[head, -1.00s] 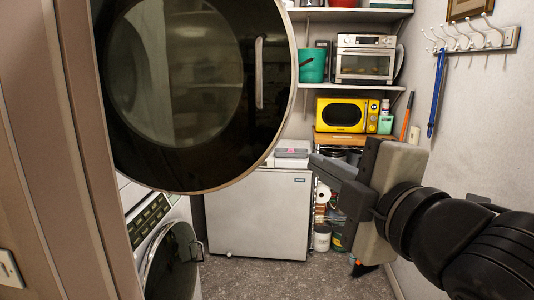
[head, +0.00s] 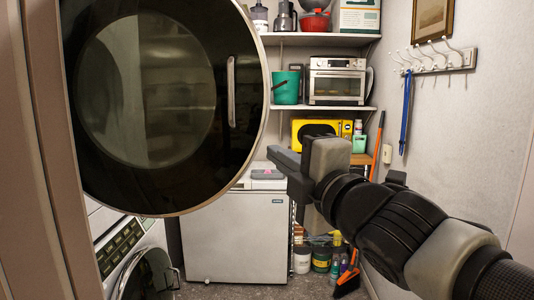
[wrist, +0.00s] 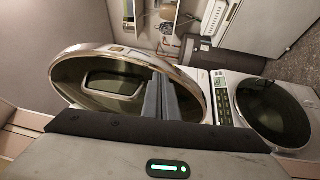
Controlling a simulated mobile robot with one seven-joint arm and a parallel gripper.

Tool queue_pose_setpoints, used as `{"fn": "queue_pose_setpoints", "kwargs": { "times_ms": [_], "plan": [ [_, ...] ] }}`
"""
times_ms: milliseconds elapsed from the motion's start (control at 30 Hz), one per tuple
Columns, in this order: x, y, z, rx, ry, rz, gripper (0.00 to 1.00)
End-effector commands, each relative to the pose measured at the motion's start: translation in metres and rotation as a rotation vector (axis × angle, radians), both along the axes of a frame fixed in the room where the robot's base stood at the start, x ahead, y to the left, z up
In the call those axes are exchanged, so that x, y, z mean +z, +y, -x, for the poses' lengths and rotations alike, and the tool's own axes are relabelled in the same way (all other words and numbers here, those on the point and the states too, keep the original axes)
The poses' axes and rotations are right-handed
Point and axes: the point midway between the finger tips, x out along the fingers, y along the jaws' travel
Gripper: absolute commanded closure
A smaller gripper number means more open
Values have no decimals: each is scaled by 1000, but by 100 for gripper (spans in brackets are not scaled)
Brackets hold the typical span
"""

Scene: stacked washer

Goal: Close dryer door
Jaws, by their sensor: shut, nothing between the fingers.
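The dryer door (head: 172,165) is a large round dark-glass door with a pale rim and a vertical handle (head: 231,92). It hangs swung open at the upper left of the head view. In the wrist view the door (wrist: 199,87) lies tilted behind my fingers. My gripper (head: 270,157) is shut and empty. In the head view it is just right of the door's lower right rim, pointing left. In the wrist view the shut fingers (wrist: 160,97) overlap the door's face; I cannot tell whether they touch it. The dryer's opening is not clearly visible.
The lower washer with its round door (head: 148,275) stands below the dryer door. A white chest freezer (head: 235,235) stands behind. Shelves hold a toaster oven (head: 336,82) and a yellow microwave (head: 305,130). A broom (head: 348,280) and wall hooks (head: 435,60) are at right.

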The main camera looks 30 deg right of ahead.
Motion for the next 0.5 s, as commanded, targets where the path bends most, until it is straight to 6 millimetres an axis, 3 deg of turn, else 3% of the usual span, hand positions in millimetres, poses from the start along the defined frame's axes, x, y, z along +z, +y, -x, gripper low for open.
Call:
{"fn": "queue_pose_setpoints", "kwargs": {
  "times_ms": [233,500],
  "plan": [
    [1,-5,-35,-2,3,0,100],
    [5,-6,-50,-1,1,0,100]
  ]
}}
